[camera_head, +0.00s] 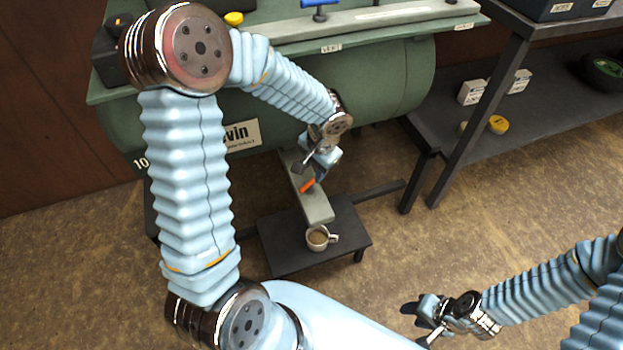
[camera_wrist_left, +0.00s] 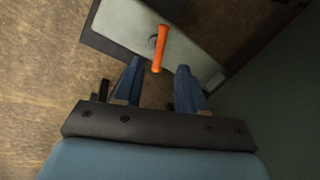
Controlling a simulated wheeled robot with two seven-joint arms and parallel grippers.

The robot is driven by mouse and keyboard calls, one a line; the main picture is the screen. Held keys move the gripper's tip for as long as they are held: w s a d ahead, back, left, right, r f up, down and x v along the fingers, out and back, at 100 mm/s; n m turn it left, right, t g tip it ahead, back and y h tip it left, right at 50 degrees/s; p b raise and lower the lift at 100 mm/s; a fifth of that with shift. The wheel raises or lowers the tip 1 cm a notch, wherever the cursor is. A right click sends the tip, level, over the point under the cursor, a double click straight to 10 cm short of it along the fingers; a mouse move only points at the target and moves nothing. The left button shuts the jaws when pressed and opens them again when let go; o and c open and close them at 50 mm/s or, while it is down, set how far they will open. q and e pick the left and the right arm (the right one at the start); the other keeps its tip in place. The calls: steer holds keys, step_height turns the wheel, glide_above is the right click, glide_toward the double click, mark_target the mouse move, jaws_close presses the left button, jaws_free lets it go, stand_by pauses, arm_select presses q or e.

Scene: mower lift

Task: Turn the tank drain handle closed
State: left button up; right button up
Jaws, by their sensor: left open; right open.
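The orange drain handle (camera_head: 307,186) sits on a pale grey-green bar (camera_head: 318,208) below the green tank (camera_head: 385,90). In the left wrist view the handle (camera_wrist_left: 160,48) is a short orange lever with a round grey pivot at its side. My left gripper (camera_head: 311,168) is open and close to the handle. In the left wrist view its two blue fingers (camera_wrist_left: 157,80) stand apart, with the handle's near end between or just beyond their tips; I see no contact. My right gripper (camera_head: 421,322) is open and empty at the lower right, over the floor, far from the handle.
A dark shelf table (camera_head: 560,112) with small boxes and a yellow lid stands at right. The floor (camera_head: 400,265) between is clear.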

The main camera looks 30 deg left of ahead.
mark_target(310, 183)
arm_select(q)
steer(key=f, duration=0.2)
steer(key=a+f, duration=0.1)
steer(key=f, duration=0.4)
steer(key=shift+w+a+f, duration=0.1)
steer(key=shift+w+a, duration=0.05)
jaws_close()
